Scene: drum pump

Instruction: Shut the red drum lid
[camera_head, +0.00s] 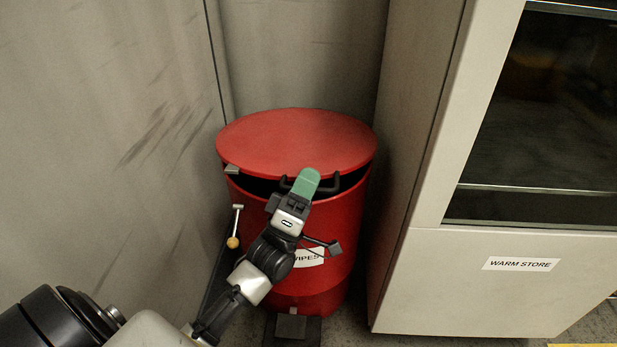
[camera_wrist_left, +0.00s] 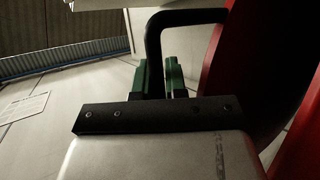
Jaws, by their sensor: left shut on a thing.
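The red drum lid (camera_head: 295,140) sits slightly raised over the red drum (camera_head: 300,235) in the head view. A dark gap shows between them along the front. A black handle (camera_head: 337,184) is on the lid's front edge. My left gripper (camera_head: 306,181), with green fingertips, is at this handle and shut on it. In the left wrist view the black handle (camera_wrist_left: 190,16) runs down to the green fingers (camera_wrist_left: 163,75), beside the red lid edge (camera_wrist_left: 238,45). The fingers and arm hide part of the handle and the drum's front. My right gripper is out of view.
Grey walls stand close behind and left of the drum. A pale cabinet (camera_head: 470,285) labelled "WARM STORE" stands close on the right. A lever with a yellow knob (camera_head: 233,242) juts out at the drum's left. A pedal (camera_head: 291,327) is at its foot.

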